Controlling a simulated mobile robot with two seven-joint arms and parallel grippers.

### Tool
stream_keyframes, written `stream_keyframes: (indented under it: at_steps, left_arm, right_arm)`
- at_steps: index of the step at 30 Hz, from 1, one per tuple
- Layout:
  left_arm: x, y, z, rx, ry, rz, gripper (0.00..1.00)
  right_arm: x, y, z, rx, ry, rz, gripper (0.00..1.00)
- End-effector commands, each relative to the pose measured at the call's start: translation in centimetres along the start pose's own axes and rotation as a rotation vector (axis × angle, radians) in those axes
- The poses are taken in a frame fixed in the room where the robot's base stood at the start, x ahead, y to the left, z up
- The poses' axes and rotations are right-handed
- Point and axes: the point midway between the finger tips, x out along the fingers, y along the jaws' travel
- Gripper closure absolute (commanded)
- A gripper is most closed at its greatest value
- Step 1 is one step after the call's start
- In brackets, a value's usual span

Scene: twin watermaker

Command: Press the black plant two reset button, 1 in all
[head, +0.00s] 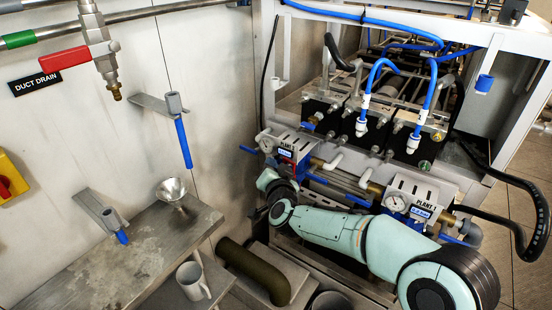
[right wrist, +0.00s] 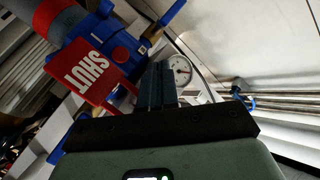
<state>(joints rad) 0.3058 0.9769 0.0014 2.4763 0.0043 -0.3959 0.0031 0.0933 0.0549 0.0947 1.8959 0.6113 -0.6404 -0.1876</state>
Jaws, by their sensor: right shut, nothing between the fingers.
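Two white panels marked PLANT stand on the machine in the head view, a left one (head: 291,146) and a right one (head: 409,191). Each has a round gauge and a small blue display. My left gripper is not in view.
A red SHUT plate (right wrist: 88,68) on blue fittings is close to the fingers in the right wrist view. Blue hoses (head: 380,68) and pipes crowd the frame. A metal bench (head: 110,265) with a funnel (head: 172,190), and a mug (head: 193,280), are at left.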

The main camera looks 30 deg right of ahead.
Motion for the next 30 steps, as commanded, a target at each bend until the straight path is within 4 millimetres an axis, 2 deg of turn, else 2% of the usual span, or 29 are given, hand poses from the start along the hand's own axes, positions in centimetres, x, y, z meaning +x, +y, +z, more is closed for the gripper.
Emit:
stream_keyframes:
  at_steps: [30]
  left_arm:
    - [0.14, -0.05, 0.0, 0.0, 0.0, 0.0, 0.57]
  right_arm:
    - [0.61, 0.46, -0.41, -0.001, 0.0, 0.0, 1.0]
